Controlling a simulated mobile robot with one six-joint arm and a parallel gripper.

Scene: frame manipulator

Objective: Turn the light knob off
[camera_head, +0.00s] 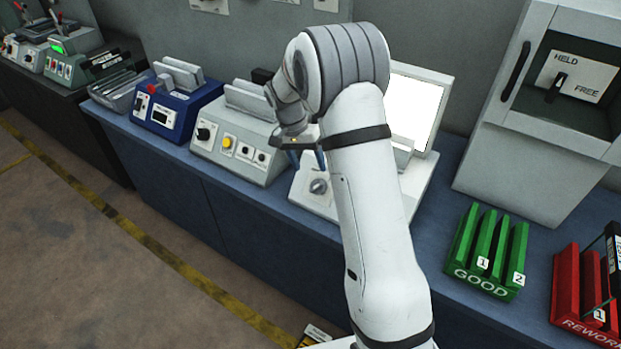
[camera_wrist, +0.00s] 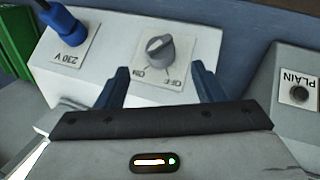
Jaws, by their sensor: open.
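The light knob (camera_head: 318,186) is a grey round knob on the front of a white box (camera_head: 300,197). In the wrist view the knob (camera_wrist: 159,46) sits on a pale plate marked ON at lower left and OFF at lower right. Its raised grip is slanted; I cannot tell for sure which mark it points to. The box's upright panel (camera_head: 412,98) glows bright white. My gripper (camera_head: 307,163) is open and empty, just short of the knob. In the wrist view its two blue fingers (camera_wrist: 160,67) stand apart, either side of the knob plate, not touching the knob.
A blue 230 V plug (camera_wrist: 66,25) stands on the box left of the knob. A grey unit (camera_head: 232,143) with buttons stands to the left. A green GOOD rack (camera_head: 478,276), a red REWORK rack (camera_head: 566,290) and a HELD/FREE cabinet (camera_head: 525,150) are at right.

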